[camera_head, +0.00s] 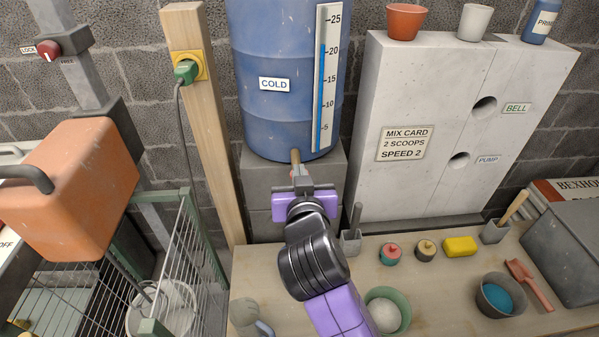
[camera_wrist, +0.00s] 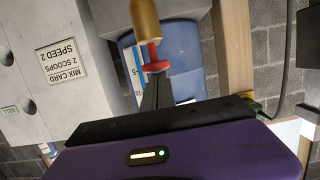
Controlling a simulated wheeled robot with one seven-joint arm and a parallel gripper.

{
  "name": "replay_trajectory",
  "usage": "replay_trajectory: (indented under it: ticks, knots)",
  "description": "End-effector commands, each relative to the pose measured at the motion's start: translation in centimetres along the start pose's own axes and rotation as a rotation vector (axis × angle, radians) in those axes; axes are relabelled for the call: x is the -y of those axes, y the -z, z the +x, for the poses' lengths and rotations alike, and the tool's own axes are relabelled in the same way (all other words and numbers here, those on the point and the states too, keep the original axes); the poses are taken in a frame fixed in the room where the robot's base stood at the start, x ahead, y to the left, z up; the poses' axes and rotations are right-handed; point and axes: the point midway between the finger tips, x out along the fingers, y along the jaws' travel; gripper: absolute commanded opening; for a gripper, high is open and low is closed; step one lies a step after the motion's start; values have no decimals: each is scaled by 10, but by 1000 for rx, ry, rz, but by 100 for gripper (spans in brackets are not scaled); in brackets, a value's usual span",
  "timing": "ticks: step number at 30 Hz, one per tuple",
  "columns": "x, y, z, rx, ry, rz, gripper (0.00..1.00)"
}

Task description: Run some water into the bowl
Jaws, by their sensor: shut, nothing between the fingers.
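A blue barrel (camera_head: 285,75) labelled COLD stands on grey blocks behind the bench. A brass tap (camera_head: 295,155) comes out of its lower front; in the wrist view the brass tap (camera_wrist: 146,20) has a red handle (camera_wrist: 153,60). My gripper (camera_head: 298,174) is at the tap, its fingers shut and empty. In the wrist view my gripper's fingertips (camera_wrist: 157,82) are right by the red handle; I cannot tell whether they touch. A green bowl (camera_head: 406,302) with pale contents sits on the bench, partly behind my arm. A dark bowl (camera_head: 482,302) holds something blue.
The bench (camera_head: 440,285) also holds red and dark round pots, a yellow block (camera_head: 460,246) and a red scoop (camera_head: 530,283). A wire cage (camera_head: 180,270) and an orange box (camera_head: 75,185) stand left. A grey panel (camera_head: 430,100) rises behind the bench.

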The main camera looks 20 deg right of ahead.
Motion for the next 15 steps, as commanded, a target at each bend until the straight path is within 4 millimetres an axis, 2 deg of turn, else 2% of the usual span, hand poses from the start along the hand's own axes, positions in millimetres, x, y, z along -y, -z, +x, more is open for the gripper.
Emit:
replay_trajectory:
  ticks: [6,15]
  knots:
    - [0,-20,5,1,0,0,0]
    - [0,-22,5,6,0,-1,0]
